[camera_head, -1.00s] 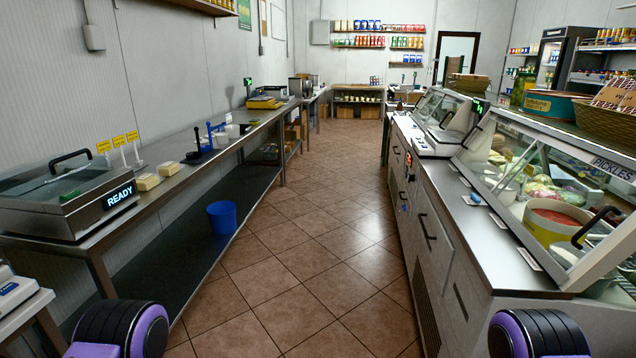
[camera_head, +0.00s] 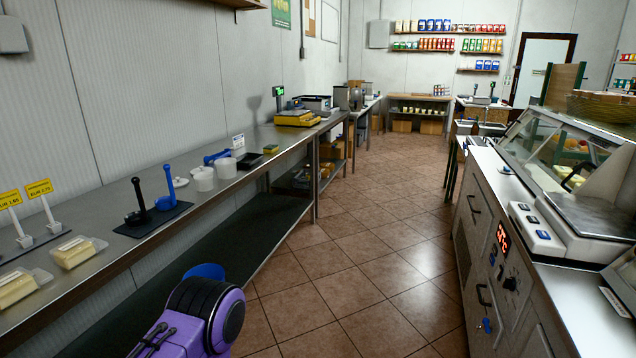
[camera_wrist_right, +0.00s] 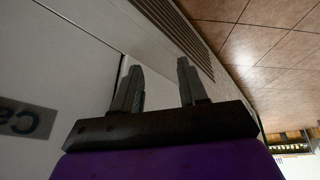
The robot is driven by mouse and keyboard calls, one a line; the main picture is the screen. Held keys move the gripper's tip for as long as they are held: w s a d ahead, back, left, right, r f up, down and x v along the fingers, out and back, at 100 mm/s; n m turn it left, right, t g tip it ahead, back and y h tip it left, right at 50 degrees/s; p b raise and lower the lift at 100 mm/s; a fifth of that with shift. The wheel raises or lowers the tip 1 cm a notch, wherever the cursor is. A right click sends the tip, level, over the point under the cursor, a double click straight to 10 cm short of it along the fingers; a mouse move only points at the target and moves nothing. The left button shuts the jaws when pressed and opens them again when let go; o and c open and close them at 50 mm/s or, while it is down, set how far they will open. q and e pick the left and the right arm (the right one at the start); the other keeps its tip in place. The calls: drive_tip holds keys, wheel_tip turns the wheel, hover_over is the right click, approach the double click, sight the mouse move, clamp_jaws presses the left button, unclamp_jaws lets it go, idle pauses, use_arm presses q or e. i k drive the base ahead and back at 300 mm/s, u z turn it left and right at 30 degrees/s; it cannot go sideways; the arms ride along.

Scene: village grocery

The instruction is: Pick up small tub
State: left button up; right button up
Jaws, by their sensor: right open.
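Two small white tubs stand close together on the long steel counter at left in the head view, one tub (camera_head: 203,179) nearer me and the other tub (camera_head: 225,168) just to its right. I cannot tell which of them the task means. My right gripper (camera_wrist_right: 160,65) shows in the right wrist view, open and empty, its two fingers apart beside a pale cabinet front above the floor. It is away from the tubs. Part of my purple left arm shows low in the head view, but its gripper is out of sight.
On the left counter (camera_head: 258,157) are a black mat with upright tools (camera_head: 152,218), packed cheese (camera_head: 77,252), a dark tray (camera_head: 250,160) and a yellow scale (camera_head: 297,118). A blue bin (camera_head: 205,271) is partly hidden. Open tiled floor (camera_head: 360,230) lies between the counters.

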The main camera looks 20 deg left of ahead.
sight(204, 182)
drive_tip(key=u, duration=0.4)
drive_tip(key=i, duration=2.35)
drive_tip(key=u, duration=0.55)
